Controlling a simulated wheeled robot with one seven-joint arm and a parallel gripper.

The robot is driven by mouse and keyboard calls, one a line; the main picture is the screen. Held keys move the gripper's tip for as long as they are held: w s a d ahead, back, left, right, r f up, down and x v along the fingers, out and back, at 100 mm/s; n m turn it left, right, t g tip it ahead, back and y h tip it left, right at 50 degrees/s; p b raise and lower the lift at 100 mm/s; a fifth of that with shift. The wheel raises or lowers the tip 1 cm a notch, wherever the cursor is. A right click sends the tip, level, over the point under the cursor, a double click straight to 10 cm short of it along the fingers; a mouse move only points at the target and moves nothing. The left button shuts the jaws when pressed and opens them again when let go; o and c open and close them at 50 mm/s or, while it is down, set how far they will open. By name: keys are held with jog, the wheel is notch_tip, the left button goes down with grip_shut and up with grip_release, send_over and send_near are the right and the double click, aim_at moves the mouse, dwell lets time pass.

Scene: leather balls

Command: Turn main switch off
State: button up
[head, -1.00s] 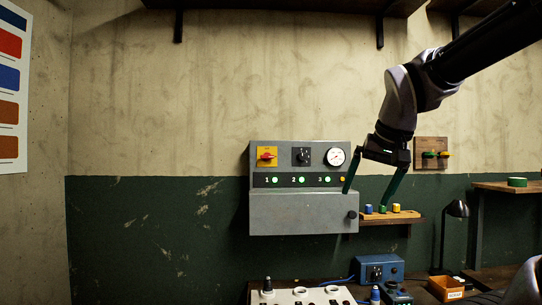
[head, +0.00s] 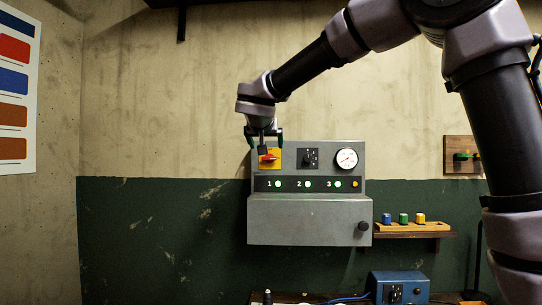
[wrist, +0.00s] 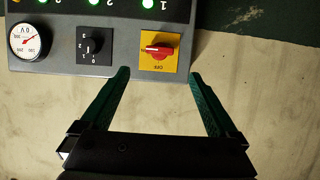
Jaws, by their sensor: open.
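The main switch is a red rotary handle on a yellow square plate (head: 276,163) at the upper left of the grey control box (head: 310,222). In the wrist view the red handle (wrist: 158,50) appears upside down and lies roughly level, with OFF lettering on the plate. My gripper (head: 265,137) is open and empty in front of the box's top left corner, close to the switch. In the wrist view its green fingers (wrist: 159,74) are spread to either side of the yellow plate, short of the handle. I see no contact. In the head view the gripper partly covers the plate's top.
A black selector knob (head: 308,158) and a white gauge (head: 346,159) sit right of the switch. Green lamps marked 1, 2 and 3 glow below. A shelf (head: 440,235) with coloured blocks is to the right. The wall left of the box is clear.

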aim_at(269, 156)
jog(key=x, duration=0.9)
jog(key=shift+d, duration=0.1)
jog(key=shift+s, duration=0.1)
jog(key=c, duration=1.4)
jog(key=shift+o, duration=0.2)
